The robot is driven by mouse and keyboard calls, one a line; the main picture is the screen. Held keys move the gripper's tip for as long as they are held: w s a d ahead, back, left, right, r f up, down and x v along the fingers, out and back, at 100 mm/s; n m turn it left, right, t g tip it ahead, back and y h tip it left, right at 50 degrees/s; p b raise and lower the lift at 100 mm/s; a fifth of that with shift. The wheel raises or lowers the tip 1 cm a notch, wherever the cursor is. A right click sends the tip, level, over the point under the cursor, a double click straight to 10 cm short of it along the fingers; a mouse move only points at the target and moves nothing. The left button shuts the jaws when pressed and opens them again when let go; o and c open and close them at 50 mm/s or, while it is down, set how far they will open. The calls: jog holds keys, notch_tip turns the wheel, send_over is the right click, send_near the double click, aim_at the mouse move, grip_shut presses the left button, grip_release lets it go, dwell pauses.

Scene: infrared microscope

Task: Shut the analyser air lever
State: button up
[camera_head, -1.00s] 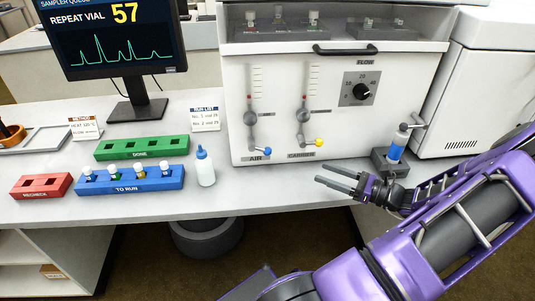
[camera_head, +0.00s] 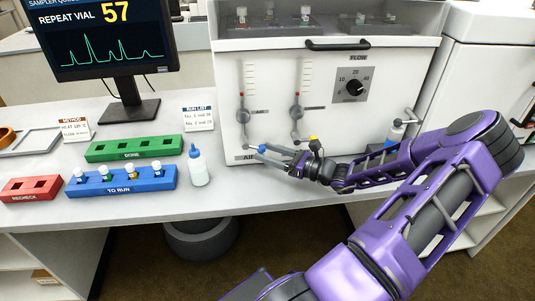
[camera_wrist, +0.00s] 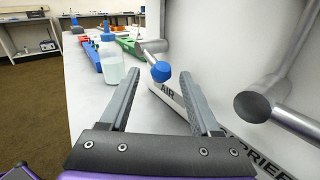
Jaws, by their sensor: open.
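The air lever (camera_head: 261,149) has a blue knob on a short grey stem, low on the front of the white analyser, above the AIR label. In the head view it points right and slightly down. In the wrist view its blue knob (camera_wrist: 161,71) appears between the fingertips, slightly ahead of them; I cannot tell whether they touch. My gripper (camera_head: 261,155) is open and empty, pointing left along the panel front. Its two fingers also show in the wrist view (camera_wrist: 159,80).
In the wrist view, a grey cylinder (camera_wrist: 258,106) juts from the panel at right. A white bottle (camera_head: 198,167) and the blue TO RUN rack (camera_head: 122,181) stand left of the gripper.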

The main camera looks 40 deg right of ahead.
jog(key=shift+w+a, duration=0.1)
jog(key=shift+w, duration=0.1)
grip_shut()
jog(key=r+n+g+p, duration=0.1)
jog(key=p, duration=0.3)
jog(key=shift+s+r+h, duration=0.1)
jog(key=shift+r+h, duration=0.2)
jog(key=shift+r, duration=0.1)
jog(key=shift+r+n+g+h+p, duration=0.4)
jog(key=shift+g+p, duration=0.35)
jog(key=shift+p, duration=0.25)
jog(key=shift+r+n+g+h+p, duration=0.3)
jog(key=shift+n+g+h+p, duration=0.2)
jog(key=shift+g+p, duration=0.35)
jog(key=shift+d, duration=0.2)
grip_release()
